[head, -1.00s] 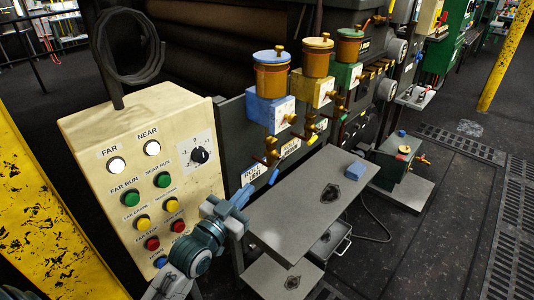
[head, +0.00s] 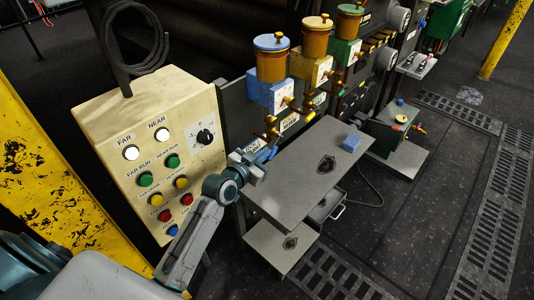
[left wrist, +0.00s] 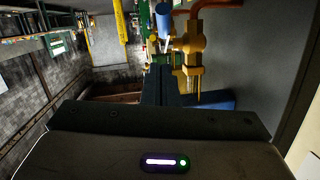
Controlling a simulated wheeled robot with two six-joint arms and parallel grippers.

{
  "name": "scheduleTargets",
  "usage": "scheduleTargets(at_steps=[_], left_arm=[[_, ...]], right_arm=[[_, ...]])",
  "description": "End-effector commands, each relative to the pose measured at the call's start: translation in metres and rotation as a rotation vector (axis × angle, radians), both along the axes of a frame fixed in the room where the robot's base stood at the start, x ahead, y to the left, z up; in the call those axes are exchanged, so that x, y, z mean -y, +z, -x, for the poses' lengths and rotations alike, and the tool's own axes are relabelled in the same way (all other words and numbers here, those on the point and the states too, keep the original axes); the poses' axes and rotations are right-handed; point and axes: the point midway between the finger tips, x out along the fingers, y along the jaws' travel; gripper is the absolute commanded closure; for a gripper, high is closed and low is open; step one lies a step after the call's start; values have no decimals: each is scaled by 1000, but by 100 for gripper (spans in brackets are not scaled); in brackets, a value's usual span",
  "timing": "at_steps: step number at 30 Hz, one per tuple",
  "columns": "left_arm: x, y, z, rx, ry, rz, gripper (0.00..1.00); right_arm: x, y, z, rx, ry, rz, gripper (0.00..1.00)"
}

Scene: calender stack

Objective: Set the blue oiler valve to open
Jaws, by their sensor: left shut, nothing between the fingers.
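The blue oiler (head: 270,92) is a blue block with a brass cup and blue lid, mounted left of the yellow and green oilers. Brass valve fittings (head: 271,129) hang below it. A blue lever (head: 272,153) shows low beside them, partly hidden by my left gripper. My left gripper (head: 262,158) is shut and empty, close to this lever; contact cannot be told. In the left wrist view the dark fingers (left wrist: 165,88) point at a brass valve (left wrist: 190,45). A blue bar (left wrist: 217,104) shows just right of the fingers, perhaps the lever. My right gripper is out of view.
A cream control box (head: 150,150) with several buttons stands left of the gripper. A grey table (head: 300,180) bearing a small blue block (head: 351,142) lies to the right. The yellow oiler (head: 312,68) is close to the right of the blue one.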

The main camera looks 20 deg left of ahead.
Motion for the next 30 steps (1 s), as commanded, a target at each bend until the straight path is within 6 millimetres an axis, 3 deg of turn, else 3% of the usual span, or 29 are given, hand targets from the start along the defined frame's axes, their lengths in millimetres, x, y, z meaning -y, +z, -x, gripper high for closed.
scheduleTargets(at_steps=[1, 10, 30], left_arm=[[2, -2, -9, -2, 1, 3, 100], [1, -30, -26, 1, 1, 0, 100], [1, -36, -27, 10, 1, 3, 100]], right_arm=[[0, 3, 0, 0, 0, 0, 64], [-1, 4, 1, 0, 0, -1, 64], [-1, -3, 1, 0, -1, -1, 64]])
